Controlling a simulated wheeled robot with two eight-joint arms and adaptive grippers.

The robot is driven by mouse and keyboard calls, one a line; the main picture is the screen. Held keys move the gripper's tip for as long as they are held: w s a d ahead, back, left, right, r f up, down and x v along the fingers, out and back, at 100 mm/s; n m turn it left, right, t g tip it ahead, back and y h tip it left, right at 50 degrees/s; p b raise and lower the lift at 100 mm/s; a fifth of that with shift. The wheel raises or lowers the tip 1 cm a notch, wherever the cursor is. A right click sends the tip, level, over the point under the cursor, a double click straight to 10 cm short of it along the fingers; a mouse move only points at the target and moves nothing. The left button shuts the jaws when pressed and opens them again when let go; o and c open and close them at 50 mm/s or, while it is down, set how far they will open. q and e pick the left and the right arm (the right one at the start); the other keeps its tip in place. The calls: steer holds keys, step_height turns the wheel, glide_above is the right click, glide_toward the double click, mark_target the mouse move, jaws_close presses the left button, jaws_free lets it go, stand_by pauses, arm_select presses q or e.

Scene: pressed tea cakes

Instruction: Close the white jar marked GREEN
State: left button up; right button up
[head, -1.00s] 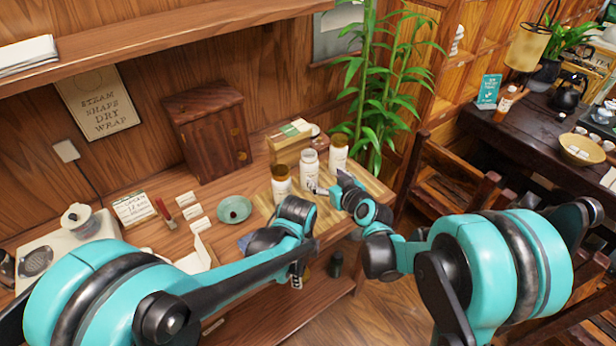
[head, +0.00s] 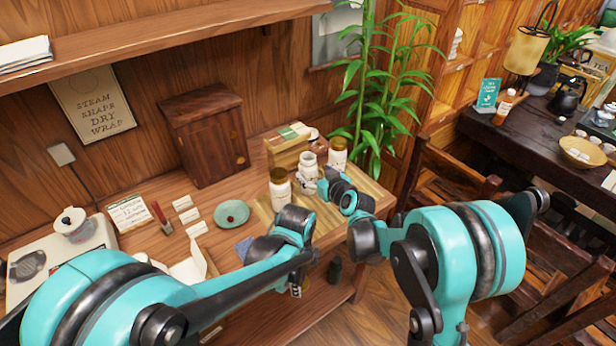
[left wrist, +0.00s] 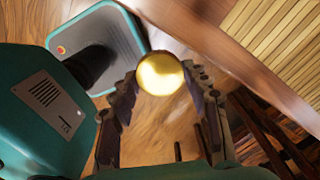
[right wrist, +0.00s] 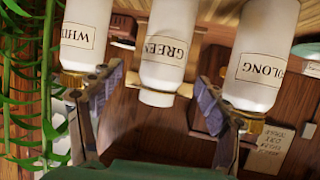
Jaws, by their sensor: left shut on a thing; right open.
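The white jar marked GREEN (right wrist: 168,48) shows upside down in the right wrist view, its white neck bare with no gold lid. In the head view it is the middle jar (head: 307,168). My right gripper (right wrist: 155,105) is open, its fingers on either side of the neck; I cannot tell whether they touch. It also shows in the head view (head: 322,186) beside the jar. My left gripper (left wrist: 160,95) is shut on a round gold lid (left wrist: 160,74). In the head view my left gripper (head: 296,288) hangs low at the table's front, and the lid cannot be made out.
The OOLONG jar (right wrist: 264,55) and WHITE jar (right wrist: 87,35) stand closely on either side of the GREEN jar, both with gold lids. A wooden box (head: 287,150) is behind them, a plant (head: 375,100) to the right.

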steer(key=shift+w, duration=0.1)
arm_select(q)
step_height(320, 180, down, 2)
steer(key=shift+f+b, duration=0.15)
steer(key=shift+b, duration=1)
arm_select(e)
steer(key=x, duration=0.5)
steer(key=shift+a+f, duration=0.1)
steer(key=shift+a, duration=0.15)
steer(key=shift+c, duration=0.3)
steer(key=c, duration=1.4)
